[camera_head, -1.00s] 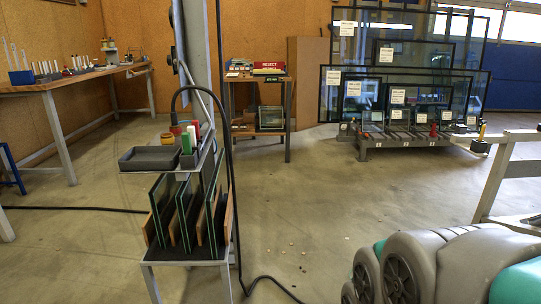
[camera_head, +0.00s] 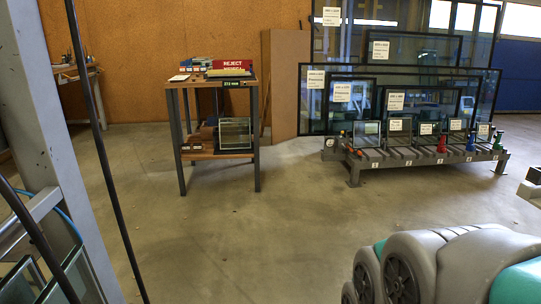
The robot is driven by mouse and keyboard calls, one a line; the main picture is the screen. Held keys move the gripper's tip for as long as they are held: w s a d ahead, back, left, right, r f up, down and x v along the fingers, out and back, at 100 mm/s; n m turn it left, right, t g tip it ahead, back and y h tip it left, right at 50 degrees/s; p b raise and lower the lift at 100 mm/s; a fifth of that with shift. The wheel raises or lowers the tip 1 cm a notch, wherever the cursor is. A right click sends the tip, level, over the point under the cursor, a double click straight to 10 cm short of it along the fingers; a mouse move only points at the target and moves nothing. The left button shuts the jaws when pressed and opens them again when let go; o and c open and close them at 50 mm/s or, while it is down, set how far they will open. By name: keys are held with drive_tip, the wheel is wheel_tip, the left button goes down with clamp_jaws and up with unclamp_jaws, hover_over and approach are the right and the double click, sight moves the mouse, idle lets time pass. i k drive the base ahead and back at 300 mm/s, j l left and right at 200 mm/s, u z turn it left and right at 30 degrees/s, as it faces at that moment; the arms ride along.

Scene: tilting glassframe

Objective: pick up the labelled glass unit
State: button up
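Several dark-framed glass units with white paper labels stand upright on a low grey rack (camera_head: 365,162) at the back right. A row of small units stands in front, such as one small labelled unit (camera_head: 398,138). Medium and large units stand behind, including a wide labelled unit (camera_head: 313,110). The label print is too small to read surely, and I cannot tell which unit the task means. The rack is across open floor from me. My folded grey and teal arm (camera_head: 440,262) shows at the lower right; its gripper is not in view.
A metal post (camera_head: 45,130) and dark cables stand close at left, with glass panes (camera_head: 60,280) at the lower left edge. A small table (camera_head: 215,82) with a red reject sign stands back left of centre. Colored clamps line the rack front. The middle floor is clear.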

sight(366, 134)
drive_tip(key=i+l, duration=0.35)
drive_tip(key=i, duration=0.25)
drive_tip(key=i+l+z, duration=0.15)
drive_tip(key=i+l, duration=0.2)
drive_tip(key=i, duration=0.3)
drive_tip(key=i+l, duration=0.3)
drive_tip(key=i, duration=0.3)
drive_tip(key=i+l+z, duration=0.1)
drive_tip(key=i+l, duration=0.2)
drive_tip(key=i, duration=0.35)
drive_tip(key=i+l, duration=0.2)
drive_tip(key=i, duration=0.45)
drive_tip(key=i+l+z, duration=0.15)
drive_tip(key=i, duration=0.5)
drive_tip(key=i+l, duration=0.25)
drive_tip(key=i, duration=0.4)
drive_tip(key=i+l+z, duration=0.1)
drive_tip(key=i, duration=0.55)
